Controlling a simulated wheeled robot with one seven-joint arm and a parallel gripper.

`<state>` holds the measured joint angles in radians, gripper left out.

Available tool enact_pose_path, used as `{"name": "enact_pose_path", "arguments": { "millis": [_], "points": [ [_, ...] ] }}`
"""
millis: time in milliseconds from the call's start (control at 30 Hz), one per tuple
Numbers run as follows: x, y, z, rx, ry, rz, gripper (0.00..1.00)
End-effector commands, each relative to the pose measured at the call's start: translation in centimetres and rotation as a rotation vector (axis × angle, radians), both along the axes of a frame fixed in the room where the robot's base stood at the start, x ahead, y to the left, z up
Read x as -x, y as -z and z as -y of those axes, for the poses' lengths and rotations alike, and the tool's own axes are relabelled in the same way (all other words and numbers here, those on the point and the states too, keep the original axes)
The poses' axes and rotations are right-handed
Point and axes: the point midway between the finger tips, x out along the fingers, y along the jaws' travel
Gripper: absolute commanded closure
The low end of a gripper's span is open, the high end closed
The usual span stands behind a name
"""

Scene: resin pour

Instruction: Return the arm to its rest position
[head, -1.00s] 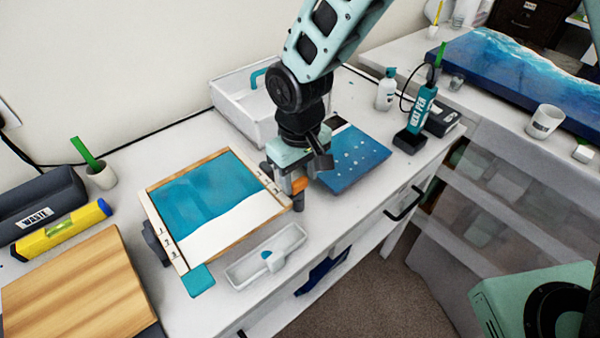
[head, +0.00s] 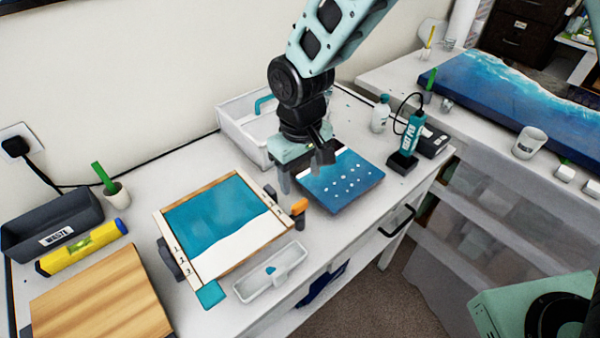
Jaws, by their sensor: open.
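My gripper (head: 302,180) is on the end of my arm, pointing down above the white bench (head: 343,240). It is open and holds nothing that I can see. It hangs between the framed teal-and-white resin panel (head: 215,215) on its left and the blue board with white dots (head: 345,182) on its right. A small black tool with an orange top (head: 299,213) stands just below and in front of the gripper, apart from it at the panel's right edge.
A white bin (head: 240,128) stands behind the arm. A heat pen (head: 409,135) and a white bottle (head: 380,114) stand to the right. A white tray (head: 290,274) lies in front. A waste box (head: 50,222), a yellow level (head: 80,248) and a wooden board (head: 100,295) are at left.

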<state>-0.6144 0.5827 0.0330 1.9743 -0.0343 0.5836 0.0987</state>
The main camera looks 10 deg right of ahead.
Motion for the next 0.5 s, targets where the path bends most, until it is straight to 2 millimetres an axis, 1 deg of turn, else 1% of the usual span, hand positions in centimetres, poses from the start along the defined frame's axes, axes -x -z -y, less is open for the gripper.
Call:
{"name": "enact_pose_path", "arguments": {
  "millis": [233, 300, 367, 467, 500],
  "points": [
    [0.0, 0.0, 0.0, 0.0, 0.0, 0.0, 0.4],
    [0.5, -0.3, 0.1, -0.007, -0.001, -0.002, 0.4],
    [1.4, -0.9, 0.4, -0.018, -0.003, -0.006, 0.4],
    [3.9, -2.4, 1.1, -0.044, -0.014, -0.015, 0.4],
    [5.3, -3.1, 1.6, -0.055, -0.019, -0.019, 0.4]
  ]
}}
